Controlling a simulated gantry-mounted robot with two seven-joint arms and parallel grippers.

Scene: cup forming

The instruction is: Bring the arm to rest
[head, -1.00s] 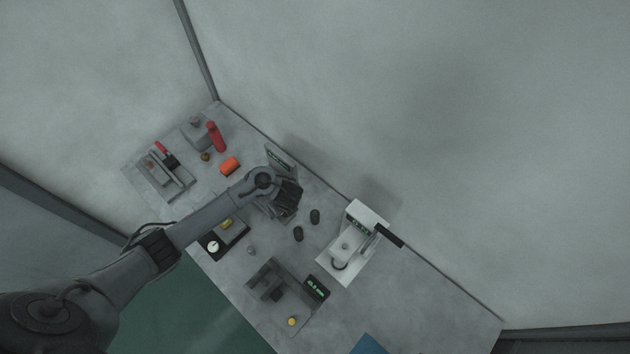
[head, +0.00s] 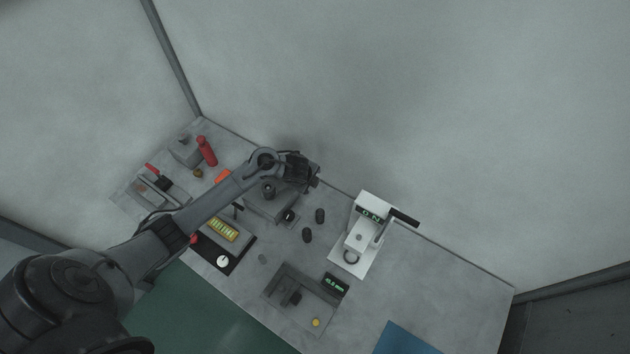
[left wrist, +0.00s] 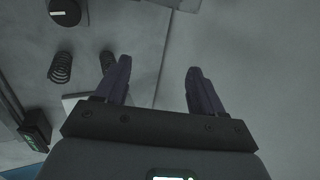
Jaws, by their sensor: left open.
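My left arm reaches in from the lower left in the head view. Its gripper (head: 312,176) is over the back edge of the grey table (head: 425,292). In the left wrist view the two fingers of the left gripper (left wrist: 156,85) stand wide apart with nothing between them. The wall and the back part of the table show beyond them. My right gripper is in neither view.
A white press (head: 352,262) with a black handle stands right of the gripper. Two dark coils (head: 307,235) stand between. A grey box with a dial (head: 270,203) is under the forearm. A grey fixture with a display (head: 318,318), a red cylinder (head: 207,151) and a blue mat (head: 408,340) are on the table.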

